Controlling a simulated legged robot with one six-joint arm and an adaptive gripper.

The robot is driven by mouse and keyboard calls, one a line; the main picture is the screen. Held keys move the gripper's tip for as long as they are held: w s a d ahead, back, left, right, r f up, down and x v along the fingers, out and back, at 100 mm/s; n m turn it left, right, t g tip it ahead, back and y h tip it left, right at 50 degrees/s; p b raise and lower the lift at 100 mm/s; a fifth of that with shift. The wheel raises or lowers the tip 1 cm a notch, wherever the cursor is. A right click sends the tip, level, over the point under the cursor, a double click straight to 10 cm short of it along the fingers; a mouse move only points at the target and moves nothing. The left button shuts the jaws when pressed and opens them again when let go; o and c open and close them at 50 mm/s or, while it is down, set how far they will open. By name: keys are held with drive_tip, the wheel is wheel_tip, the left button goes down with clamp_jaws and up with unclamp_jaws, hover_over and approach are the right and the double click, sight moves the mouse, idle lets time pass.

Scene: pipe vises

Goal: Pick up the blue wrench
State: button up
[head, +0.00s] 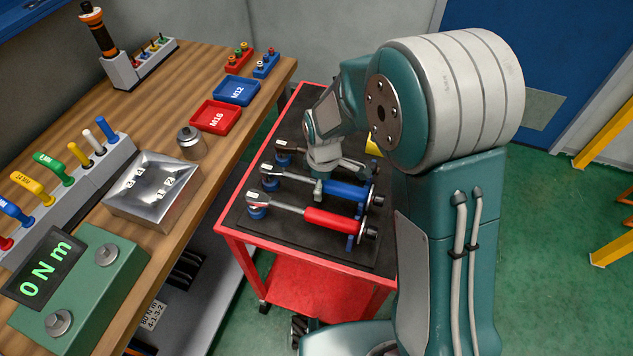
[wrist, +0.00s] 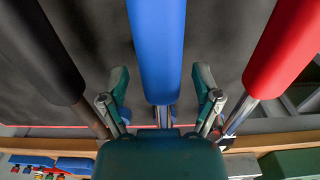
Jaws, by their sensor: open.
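The blue wrench (head: 344,190) lies on the red cart between two other wrenches, with its blue handle to the right and its metal shaft and head to the left. In the wrist view its blue handle (wrist: 158,45) runs down the middle, between the spread fingers. My gripper (wrist: 161,90) is open, with one finger on each side of the blue wrench. In the head view my gripper (head: 318,186) is above the wrench near where handle and shaft meet, and partly hides it. I cannot tell whether the fingers touch it.
A red wrench (head: 333,219) lies close on the near side; a black-handled wrench (wrist: 42,50) lies on the other side. The red cart (head: 305,250) has a dark top. A wooden bench (head: 168,85) with trays, a metal box and a torque display stands to the left.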

drive_tip(key=shift+a, duration=0.25)
drive_tip(key=shift+d, duration=0.1)
clamp_jaws()
wheel_tip(320, 180, up, 3)
drive_tip(key=shift+w+r, duration=0.1)
drive_tip(key=shift+r, duration=0.05)
drive_tip(key=s+r, duration=0.9)
drive_tip(key=s, duration=0.5)
drive_tip(key=shift+d+r, duration=0.25)
drive_tip(key=shift+r, duration=0.1)
drive_tip(key=shift+s, duration=0.1)
